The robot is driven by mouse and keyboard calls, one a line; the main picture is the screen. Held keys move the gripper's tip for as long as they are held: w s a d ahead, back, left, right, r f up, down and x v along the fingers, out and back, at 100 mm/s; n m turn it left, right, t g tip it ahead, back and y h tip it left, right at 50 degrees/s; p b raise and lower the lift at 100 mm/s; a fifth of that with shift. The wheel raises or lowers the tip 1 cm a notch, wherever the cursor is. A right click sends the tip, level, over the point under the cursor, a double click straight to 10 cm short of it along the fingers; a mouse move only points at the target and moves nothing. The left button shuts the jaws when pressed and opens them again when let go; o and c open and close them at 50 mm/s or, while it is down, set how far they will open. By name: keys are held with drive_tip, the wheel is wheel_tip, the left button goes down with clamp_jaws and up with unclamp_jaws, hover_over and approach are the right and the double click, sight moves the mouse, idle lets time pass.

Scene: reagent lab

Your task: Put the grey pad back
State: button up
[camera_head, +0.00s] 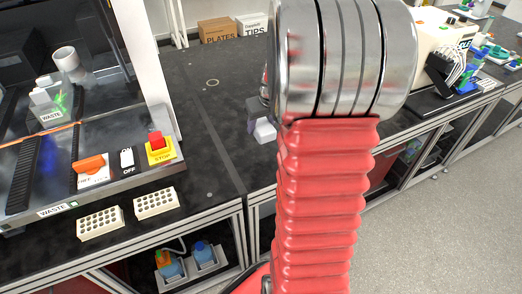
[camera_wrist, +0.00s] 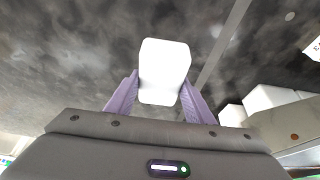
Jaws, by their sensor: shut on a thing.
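The grey pad, a pale, almost white block (camera_wrist: 165,62), is between the two purple fingers of my gripper (camera_wrist: 160,88) in the wrist view. My gripper is shut on it, with a finger against each side. The pad's far end sticks out past the fingertips over a dark bench top. In the head view, the pad (camera_head: 265,131) shows as a small pale block left of my red arm sleeve. My arm hides most of the gripper there. I cannot tell how high the pad is above the bench.
Pale blocks (camera_wrist: 268,98) stand at the right in the wrist view. In the head view, the black bench (camera_head: 195,125) is clear left of my arm. Cardboard boxes (camera_head: 217,31) stand at the back. Two tube racks (camera_head: 156,203) and a red stop button (camera_head: 156,141) are at left.

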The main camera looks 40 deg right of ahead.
sight(267, 131)
wheel_tip(267, 131, down, 6)
drive_tip(key=shift+r, duration=0.1)
idle(0.4)
drive_tip(key=shift+f, duration=1.85)
drive_tip(key=o, duration=1)
drive_tip(key=v, duration=1.2)
drive_tip(key=shift+s, duration=0.1)
drive_tip(key=shift+a, duration=0.15)
